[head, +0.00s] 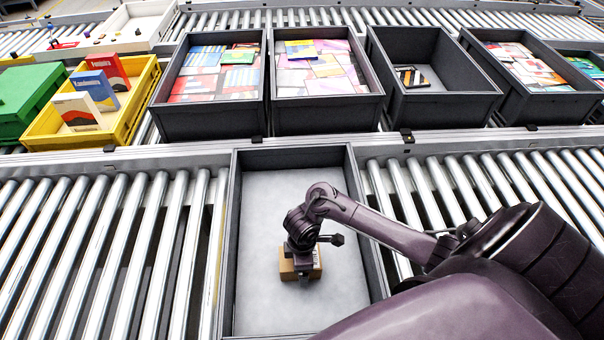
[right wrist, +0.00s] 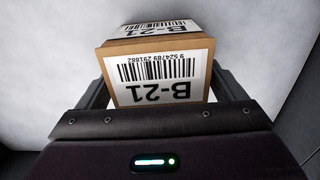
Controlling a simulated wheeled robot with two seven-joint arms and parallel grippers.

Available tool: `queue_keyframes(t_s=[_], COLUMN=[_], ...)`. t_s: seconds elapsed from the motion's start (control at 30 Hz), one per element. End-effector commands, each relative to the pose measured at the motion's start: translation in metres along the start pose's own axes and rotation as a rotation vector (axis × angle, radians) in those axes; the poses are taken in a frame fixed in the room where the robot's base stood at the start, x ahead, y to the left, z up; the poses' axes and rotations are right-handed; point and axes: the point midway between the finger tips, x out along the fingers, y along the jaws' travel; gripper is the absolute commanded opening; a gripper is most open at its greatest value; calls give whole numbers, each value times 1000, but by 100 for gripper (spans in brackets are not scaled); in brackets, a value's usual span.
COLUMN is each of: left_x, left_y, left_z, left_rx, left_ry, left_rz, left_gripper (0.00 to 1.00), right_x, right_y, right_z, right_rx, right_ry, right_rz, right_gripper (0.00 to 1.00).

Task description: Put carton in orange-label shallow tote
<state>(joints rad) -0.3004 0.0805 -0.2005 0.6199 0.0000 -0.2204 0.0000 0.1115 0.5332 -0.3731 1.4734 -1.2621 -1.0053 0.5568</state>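A small brown carton (head: 301,263) is in a shallow grey tote with a pale floor, the near tote (head: 359,178) in the middle of the head view. In the right wrist view the carton (right wrist: 158,78) shows white "B-21" barcode labels on two faces. My right gripper (head: 302,268) is low over the carton, with one finger on either side of it. The fingers look close to its sides; whether they press on it I cannot tell. My left gripper is not in view. No orange label is visible on any tote.
Roller conveyors flank the near tote. Behind a metal rail stand deep grey totes with flat colourful items, one nearly empty (head: 461,96). A yellow tote (head: 148,91) with boxes and a green container (head: 25,100) are at left; a white tray (head: 150,35) is behind them.

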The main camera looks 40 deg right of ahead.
Motion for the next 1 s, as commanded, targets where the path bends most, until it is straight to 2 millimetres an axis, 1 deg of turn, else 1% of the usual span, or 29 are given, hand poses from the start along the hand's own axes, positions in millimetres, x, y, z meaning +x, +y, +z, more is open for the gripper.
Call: queue_keyframes(t_s=[0.17,0.27,0.37,0.53,0.6,0.7,0.9,1.0], left_x=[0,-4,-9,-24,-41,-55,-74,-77], left_y=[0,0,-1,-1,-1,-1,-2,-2], left_z=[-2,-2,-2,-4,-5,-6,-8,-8], left_rx=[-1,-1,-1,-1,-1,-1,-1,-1], left_ry=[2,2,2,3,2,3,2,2], left_rz=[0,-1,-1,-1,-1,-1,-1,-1], left_gripper=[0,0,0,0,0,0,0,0], right_x=[-1,-6,-20,-59,-77,-94,-118,-123], right_y=[0,0,1,2,1,1,1,0], right_z=[0,0,-1,-1,0,0,0,0], right_rx=[0,1,0,-3,-2,-2,-1,-1], right_ry=[0,1,2,2,0,-1,-1,0], right_rz=[0,1,2,4,4,4,3,1], right_gripper=[90,90,90,90,90,90,90,90])
